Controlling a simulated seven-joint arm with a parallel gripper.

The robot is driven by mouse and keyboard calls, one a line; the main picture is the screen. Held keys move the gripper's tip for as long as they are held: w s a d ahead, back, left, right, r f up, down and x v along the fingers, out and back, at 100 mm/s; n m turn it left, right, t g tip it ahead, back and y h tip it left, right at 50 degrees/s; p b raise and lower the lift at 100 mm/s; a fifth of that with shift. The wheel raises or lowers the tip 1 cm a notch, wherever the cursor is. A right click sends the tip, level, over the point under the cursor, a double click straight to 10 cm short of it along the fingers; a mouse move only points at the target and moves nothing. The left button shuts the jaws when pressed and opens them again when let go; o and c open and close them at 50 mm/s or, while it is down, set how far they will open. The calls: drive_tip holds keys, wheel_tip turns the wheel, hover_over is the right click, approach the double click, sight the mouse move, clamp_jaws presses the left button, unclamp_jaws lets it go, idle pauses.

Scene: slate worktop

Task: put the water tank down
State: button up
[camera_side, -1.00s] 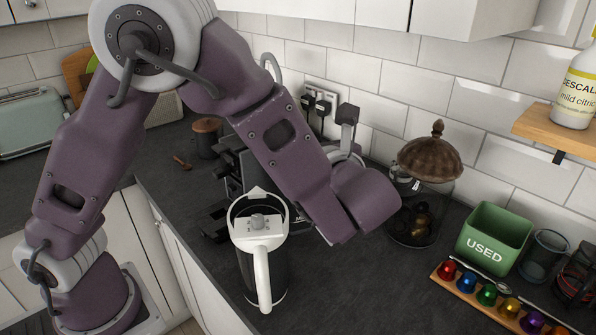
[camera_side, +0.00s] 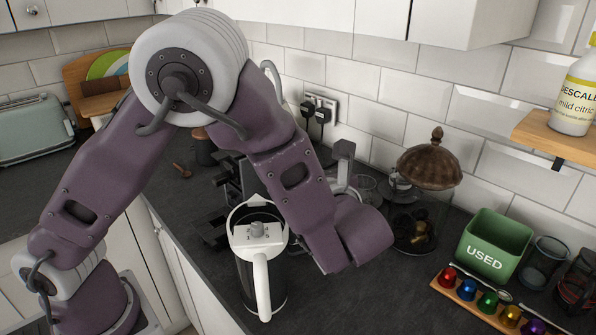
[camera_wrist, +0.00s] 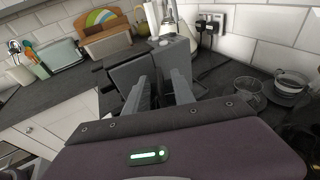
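My gripper (camera_wrist: 163,80) shows in the wrist view with its two grey fingers apart and a dark gap between them. I see nothing held there. The fingers point at the dark grey coffee machine (camera_wrist: 150,58), which also stands behind my arm in the side view (camera_side: 232,180). In the side view the gripper is hidden behind my purple forearm. A jug-like vessel (camera_side: 262,285) with dark see-through walls, a white lid and a white handle stands upright near the worktop's front edge, apart from my arm. I cannot tell whether it is the water tank.
A green USED bin (camera_side: 493,246) and a rack of coloured capsules (camera_side: 465,290) are at the right. A glass jar with a brown domed lid (camera_side: 430,167) stands behind my wrist. Plugs (camera_side: 318,112) sit in the wall. Dark worktop in front of the jar is clear.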

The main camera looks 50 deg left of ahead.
drive_tip(key=v, duration=1.2)
drive_tip(key=w+r+m+t+h, duration=0.5)
drive_tip(key=w+r+m+h, duration=0.3)
drive_tip(key=w, duration=0.4)
wheel_tip(320, 180, up, 9)
drive_tip(key=s+d+m+t+h, duration=0.1)
drive_tip(key=s+m+t+h, duration=0.15)
drive_tip(key=m+h, duration=1.05)
drive_tip(key=s+a+f+m+g+y, duration=0.2)
drive_tip(key=s+f+m, duration=0.3)
drive_tip(key=s+m, duration=0.4)
drive_tip(key=s+a+f+m+g+y, duration=0.2)
drive_tip(key=s+a+f+m, duration=0.3)
drive_tip(key=s+m, duration=0.5)
drive_tip(key=s+a+f+m+g+y, duration=0.2)
drive_tip(key=s+a+f+m+g, duration=0.2)
drive_tip(key=s+m, duration=0.5)
drive_tip(key=shift+s+f+m+y, duration=0.25)
drive_tip(key=shift+f+m+y, duration=0.05)
drive_tip(key=shift+f+y, duration=0.15)
